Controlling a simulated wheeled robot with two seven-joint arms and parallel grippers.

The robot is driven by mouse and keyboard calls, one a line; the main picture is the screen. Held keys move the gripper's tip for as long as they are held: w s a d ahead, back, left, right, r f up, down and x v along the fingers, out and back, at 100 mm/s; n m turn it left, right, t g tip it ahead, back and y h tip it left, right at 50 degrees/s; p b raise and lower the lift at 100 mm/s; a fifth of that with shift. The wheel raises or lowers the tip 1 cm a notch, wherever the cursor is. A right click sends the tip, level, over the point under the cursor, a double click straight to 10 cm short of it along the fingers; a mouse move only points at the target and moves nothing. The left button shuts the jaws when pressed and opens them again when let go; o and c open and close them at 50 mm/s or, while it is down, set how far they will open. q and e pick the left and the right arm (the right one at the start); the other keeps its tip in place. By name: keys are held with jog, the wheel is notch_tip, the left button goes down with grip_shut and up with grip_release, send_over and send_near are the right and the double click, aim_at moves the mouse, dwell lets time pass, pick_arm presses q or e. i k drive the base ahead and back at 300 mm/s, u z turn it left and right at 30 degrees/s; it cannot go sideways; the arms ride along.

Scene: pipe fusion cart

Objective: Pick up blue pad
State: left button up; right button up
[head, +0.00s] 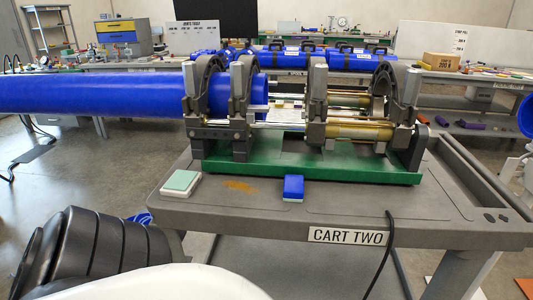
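A small blue pad (293,187) lies near the front edge of the grey cart (350,205), in front of the green base of the fusion machine. A lighter layer shows along its lower front edge. A pale green pad with a white base (181,183) lies on the cart to its left. Neither of my grippers shows in the head view. A dark ribbed arm part at the lower left looks like mine. Nothing touches the blue pad.
The fusion machine (300,160) stands on the cart behind the pads, its clamps around a long blue pipe (90,95) from the left. A black cable (388,235) hangs over the front edge. The cart top right of the blue pad is clear.

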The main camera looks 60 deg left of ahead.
aim_at(293, 190)
jog(key=z, duration=0.1)
jog(key=k, duration=0.1)
jog(key=u, duration=1.4)
